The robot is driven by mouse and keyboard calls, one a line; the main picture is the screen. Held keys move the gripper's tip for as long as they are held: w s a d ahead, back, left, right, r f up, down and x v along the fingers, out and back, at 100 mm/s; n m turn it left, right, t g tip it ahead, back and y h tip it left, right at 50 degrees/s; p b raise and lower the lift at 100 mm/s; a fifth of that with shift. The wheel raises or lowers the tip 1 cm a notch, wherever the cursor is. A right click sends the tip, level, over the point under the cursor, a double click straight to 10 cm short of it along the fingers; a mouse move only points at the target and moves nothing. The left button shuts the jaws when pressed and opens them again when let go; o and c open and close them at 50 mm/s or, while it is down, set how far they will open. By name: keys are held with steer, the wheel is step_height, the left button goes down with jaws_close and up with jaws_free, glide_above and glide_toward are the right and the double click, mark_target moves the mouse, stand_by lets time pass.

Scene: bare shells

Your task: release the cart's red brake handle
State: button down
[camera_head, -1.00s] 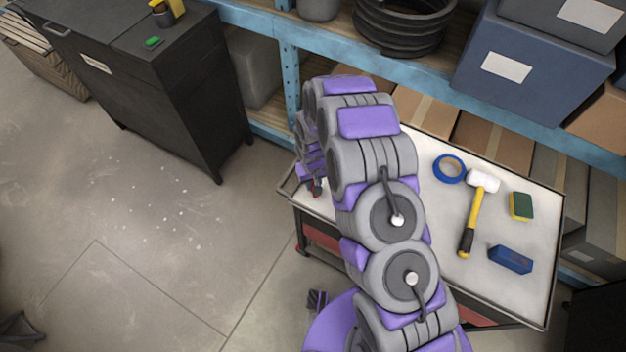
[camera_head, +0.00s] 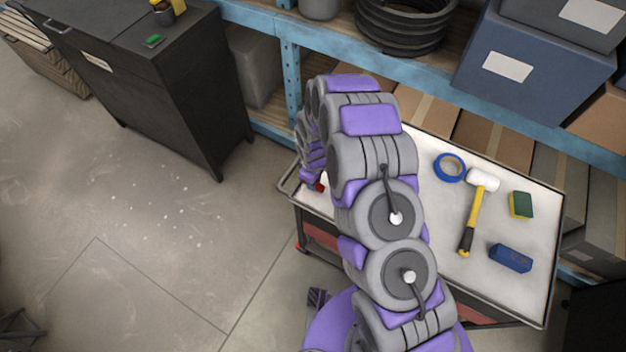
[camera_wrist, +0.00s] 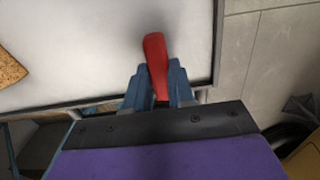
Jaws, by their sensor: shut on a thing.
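The red brake handle (camera_wrist: 155,60) stands up between the two blue-grey fingers of my gripper (camera_wrist: 159,88) in the wrist view. My gripper is shut on its lower part, and the upper end sticks out past the fingertips. The handle lies at the edge of the cart's pale top (camera_wrist: 90,50). In the head view the cart (camera_head: 540,235) is at the right, and only a bit of red (camera_head: 320,187) shows beside my gripper (camera_head: 314,184) at its left end. My arm hides much of the handle and cart there.
Blue tape (camera_head: 449,167), a mallet (camera_head: 474,222), a sponge (camera_head: 521,205) and a blue block (camera_head: 511,257) lie on the cart top. A shelf (camera_head: 290,75) with boxes stands behind. A black cabinet (camera_head: 165,100) is at the left. The floor left of the cart is open.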

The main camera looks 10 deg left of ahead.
stand_by(0.5)
steer(key=c, duration=1)
jaws_free()
steer(key=shift+d, duration=0.1)
steer(key=shift+o, duration=0.2)
step_height(320, 180, up, 17)
steer(key=p, duration=0.2)
steer(key=shift+r, duration=0.15)
